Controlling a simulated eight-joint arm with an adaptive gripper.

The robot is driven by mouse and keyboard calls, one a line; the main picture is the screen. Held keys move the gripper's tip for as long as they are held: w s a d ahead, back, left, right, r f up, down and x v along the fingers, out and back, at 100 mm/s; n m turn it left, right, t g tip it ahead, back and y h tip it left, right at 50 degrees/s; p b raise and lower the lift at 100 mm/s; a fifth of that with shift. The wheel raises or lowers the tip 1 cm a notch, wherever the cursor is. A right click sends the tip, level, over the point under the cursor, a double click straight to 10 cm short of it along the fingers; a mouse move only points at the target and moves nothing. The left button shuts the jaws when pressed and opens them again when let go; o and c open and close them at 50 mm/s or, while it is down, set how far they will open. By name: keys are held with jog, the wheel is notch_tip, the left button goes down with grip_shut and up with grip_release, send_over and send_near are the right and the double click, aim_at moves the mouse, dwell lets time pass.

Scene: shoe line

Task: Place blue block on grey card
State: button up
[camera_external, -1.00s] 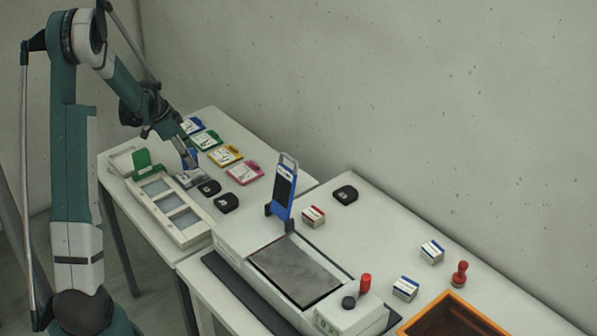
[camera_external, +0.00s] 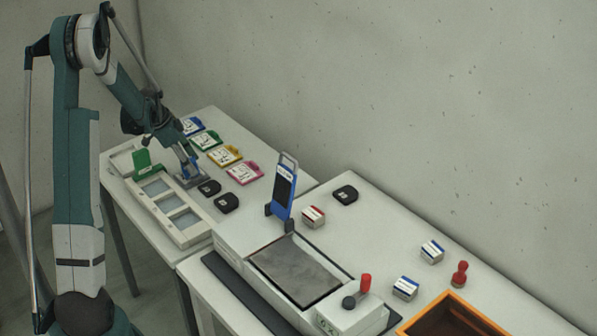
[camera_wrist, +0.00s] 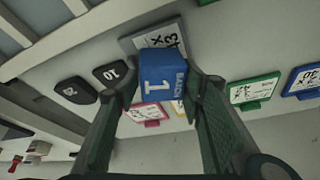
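The blue block (camera_wrist: 162,72), marked with a white 1, sits between the two fingers of my gripper (camera_wrist: 164,84) in the wrist view. The fingers press against its sides. The grey card (camera_wrist: 133,43), with black writing, lies right behind the block and is partly hidden by it. In the external view my gripper (camera_external: 187,165) is low over the far table, pointing down at the grey card's place, and mostly covers the card. I cannot tell whether the block touches the card.
Blue, green, yellow (camera_external: 225,155) and pink (camera_external: 244,173) cards lie in a row to the right of my gripper. Two black pucks (camera_external: 228,203) are close by in front. A white framed tray (camera_external: 190,236) with a green piece (camera_external: 142,160) stands left. A blue-framed device stands upright on the near table.

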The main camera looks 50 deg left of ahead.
jog(key=shift+o, duration=0.8)
jog(key=shift+r, duration=0.15)
jog(key=shift+r+p, duration=0.35)
jog(key=shift+p, duration=0.05)
jog(key=p+v, duration=0.1)
jog(key=v, duration=1.1)
jog(key=d+r+n+y, duration=0.1)
jog(key=d+r, duration=0.4)
jog(key=d, duration=0.5)
jog(key=w+d+r, duration=0.1)
jog(key=d+r, duration=0.4)
jog(key=d, duration=0.6)
jog(key=d+r+n+y, duration=0.1)
jog(key=d+r, duration=0.4)
jog(key=d, duration=0.5)
jog(key=s+d+r+n+t, duration=0.1)
jog(key=s+d, duration=0.7)
jog(key=d, duration=0.6)
jog(key=s+d+r+n+t, duration=0.1)
jog(key=s+d+t, duration=0.1)
jog(key=s+d, duration=0.7)
jog(key=d, duration=0.4)
jog(key=shift+d+r+n, duration=0.2)
jog(key=shift+d+n, duration=0.1)
jog(key=shift+d, duration=0.05)
